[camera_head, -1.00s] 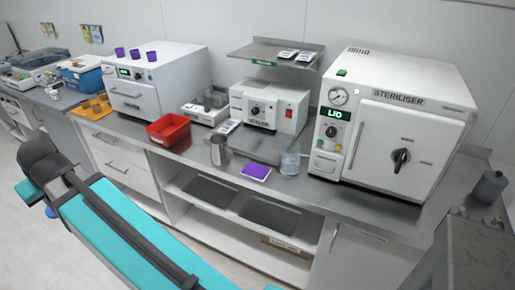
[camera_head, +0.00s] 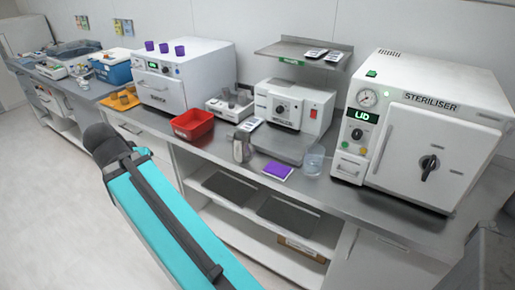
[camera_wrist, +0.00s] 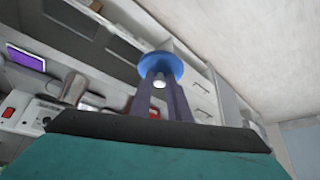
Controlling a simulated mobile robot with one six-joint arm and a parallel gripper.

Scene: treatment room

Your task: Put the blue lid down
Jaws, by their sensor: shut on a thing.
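The blue lid (camera_wrist: 158,64) is a round disc at the tips of my gripper (camera_wrist: 160,84) in the wrist view. The two dark fingers are shut on a small pale part, seemingly its knob, under the disc. The lid is held in the air, with nothing seen touching it from below. In the head view neither the lid nor my gripper can be made out; my teal and black arm reaches toward the left and its far end is hidden.
The steel worktop (camera_head: 340,193) carries a red tray (camera_head: 193,126), a steel jug (camera_head: 242,149), a purple pad (camera_head: 277,171), a clear beaker (camera_head: 314,160), the steriliser (camera_head: 430,130), an orange mat (camera_head: 121,101) and a blue box (camera_head: 113,70).

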